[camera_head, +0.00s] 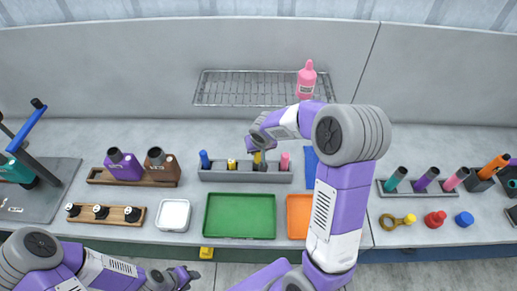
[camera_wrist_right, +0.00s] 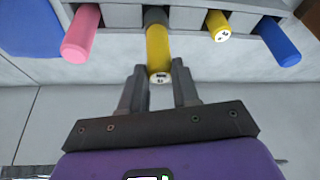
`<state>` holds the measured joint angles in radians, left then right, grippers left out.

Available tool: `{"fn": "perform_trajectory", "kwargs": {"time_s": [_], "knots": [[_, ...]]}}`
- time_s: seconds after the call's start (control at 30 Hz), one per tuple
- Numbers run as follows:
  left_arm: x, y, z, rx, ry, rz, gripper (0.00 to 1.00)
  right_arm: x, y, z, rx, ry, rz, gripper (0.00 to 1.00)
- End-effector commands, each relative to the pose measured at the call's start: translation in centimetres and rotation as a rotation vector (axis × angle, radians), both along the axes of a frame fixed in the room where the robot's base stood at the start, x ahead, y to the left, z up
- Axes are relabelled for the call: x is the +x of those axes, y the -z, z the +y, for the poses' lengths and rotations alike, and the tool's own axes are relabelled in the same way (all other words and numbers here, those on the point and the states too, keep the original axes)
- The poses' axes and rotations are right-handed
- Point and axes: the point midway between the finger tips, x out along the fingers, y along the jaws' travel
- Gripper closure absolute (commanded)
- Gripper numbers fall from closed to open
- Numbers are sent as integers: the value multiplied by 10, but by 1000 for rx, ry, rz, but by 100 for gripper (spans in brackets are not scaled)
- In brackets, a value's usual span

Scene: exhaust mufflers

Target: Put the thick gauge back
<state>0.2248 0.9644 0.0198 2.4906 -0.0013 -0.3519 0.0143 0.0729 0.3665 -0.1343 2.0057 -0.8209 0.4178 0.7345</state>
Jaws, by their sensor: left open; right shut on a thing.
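The grey gauge rack (camera_head: 213,175) stands at the middle of the bench. My right gripper (camera_wrist_right: 158,74) is shut on a thick yellow gauge (camera_wrist_right: 158,45), whose grey end is at a slot of the rack. I cannot tell whether it is fully seated. In the head view, the gripper and arm partly hide this gauge (camera_head: 257,158). A thinner yellow gauge (camera_head: 232,164), a blue gauge (camera_head: 204,159) and a pink gauge (camera_head: 284,161) stand in the same rack. My left gripper (camera_head: 184,277) is open and empty, low at the front left.
A green tray (camera_head: 240,216), a white tray (camera_head: 173,214) and an orange tray (camera_head: 299,215) lie in front of the rack. A wire shelf (camera_head: 240,90) with a pink bottle (camera_head: 307,80) is behind. Another rack (camera_head: 408,190) with coloured handles stands at right.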

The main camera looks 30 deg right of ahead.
Motion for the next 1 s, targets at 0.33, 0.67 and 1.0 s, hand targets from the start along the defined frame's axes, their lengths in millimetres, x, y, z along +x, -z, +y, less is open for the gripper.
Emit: {"fn": "perform_trajectory", "kwargs": {"time_s": [0.33,0.67,1.0], "knots": [[0,4,0,0,0,0,57,0,3,0,0,0,0,54],[0,4,0,0,0,0,57,0,3,0,0,0,0,44],[0,-16,0,0,0,-1,57,-3,-26,1,0,0,-7,44]]}}
